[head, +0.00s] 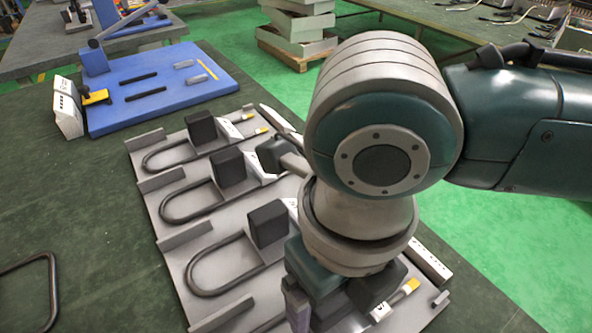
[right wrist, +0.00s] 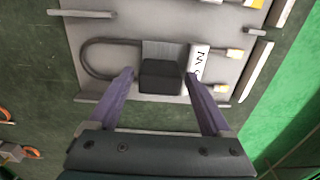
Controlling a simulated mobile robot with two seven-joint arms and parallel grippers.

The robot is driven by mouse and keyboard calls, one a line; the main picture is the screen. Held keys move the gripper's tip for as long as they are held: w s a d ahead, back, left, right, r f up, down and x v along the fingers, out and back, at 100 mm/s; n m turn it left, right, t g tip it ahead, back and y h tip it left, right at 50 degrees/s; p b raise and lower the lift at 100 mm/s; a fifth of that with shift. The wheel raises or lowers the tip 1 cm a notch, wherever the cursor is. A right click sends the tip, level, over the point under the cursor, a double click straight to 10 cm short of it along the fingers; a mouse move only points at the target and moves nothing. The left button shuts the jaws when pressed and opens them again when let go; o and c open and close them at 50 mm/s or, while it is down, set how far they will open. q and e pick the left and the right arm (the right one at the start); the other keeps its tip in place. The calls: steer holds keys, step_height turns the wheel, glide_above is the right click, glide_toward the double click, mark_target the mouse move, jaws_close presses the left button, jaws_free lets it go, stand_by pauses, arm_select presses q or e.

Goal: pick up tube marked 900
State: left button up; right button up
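Several dark U-shaped heating tubes lie in a row on a grey slotted tray; one tube (head: 218,268) is left of my right gripper (head: 318,300). Each visible tube has a black block (head: 268,223) and a white label. No number can be read clearly, so I cannot tell which is 900. In the right wrist view my right gripper (right wrist: 160,78) is open, its purple fingers either side of a tube's black block (right wrist: 160,76), apart from it. That tube (right wrist: 88,50) has a white label (right wrist: 198,62) and yellow-tipped terminals (right wrist: 233,53). My left gripper is not in view.
The grey tray (head: 160,184) rests on a dark green table (head: 80,220). A blue board (head: 165,95) with a white-and-yellow device (head: 68,108) lies at the back left. A loose bent tube (head: 50,280) lies at the left edge. Boxes on a pallet (head: 300,30) stand behind.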

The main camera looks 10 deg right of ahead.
jaws_close()
stand_by(0.5)
steer(key=shift+r, duration=0.1)
